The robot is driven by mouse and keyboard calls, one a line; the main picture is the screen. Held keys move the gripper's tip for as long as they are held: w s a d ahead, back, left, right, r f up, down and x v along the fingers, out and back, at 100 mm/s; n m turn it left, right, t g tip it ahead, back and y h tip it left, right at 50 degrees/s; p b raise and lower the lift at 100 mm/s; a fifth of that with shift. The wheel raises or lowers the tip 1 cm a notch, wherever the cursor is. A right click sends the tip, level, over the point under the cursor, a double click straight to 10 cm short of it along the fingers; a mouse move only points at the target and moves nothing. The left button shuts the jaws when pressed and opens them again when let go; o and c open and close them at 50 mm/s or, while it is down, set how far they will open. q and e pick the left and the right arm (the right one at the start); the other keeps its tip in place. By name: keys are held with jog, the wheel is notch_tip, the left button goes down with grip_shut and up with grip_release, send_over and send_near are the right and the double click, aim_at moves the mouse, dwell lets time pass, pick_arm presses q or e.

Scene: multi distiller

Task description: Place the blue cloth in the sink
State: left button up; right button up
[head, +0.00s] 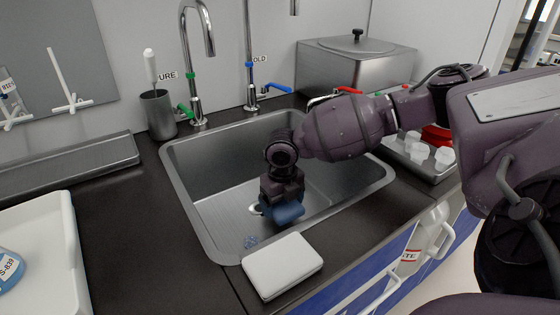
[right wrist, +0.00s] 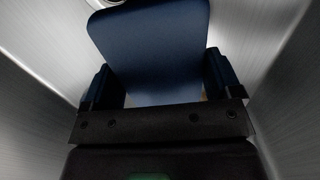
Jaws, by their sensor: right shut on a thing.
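The blue cloth (head: 289,212) shows below my right gripper (head: 284,203) in the head view, within the sink (head: 222,214). My right gripper is shut on the cloth and points down into the basin. In the right wrist view the blue cloth (right wrist: 155,50) stretches out from between the fingers of my right gripper (right wrist: 165,88), with metal sink walls on both sides. Whether the cloth touches the sink floor I cannot tell. My left gripper is not in view.
A white folded pad (head: 282,265) lies on the dark counter at the sink's front edge. Taps (head: 202,40) stand behind the sink. A white tray (head: 45,250) is at left, and a metal tray with white cups (head: 420,152) is at right.

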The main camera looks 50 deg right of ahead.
notch_tip(320, 180, down, 3)
jog(key=shift+f+b, duration=0.2)
jog(key=shift+b, duration=0.15)
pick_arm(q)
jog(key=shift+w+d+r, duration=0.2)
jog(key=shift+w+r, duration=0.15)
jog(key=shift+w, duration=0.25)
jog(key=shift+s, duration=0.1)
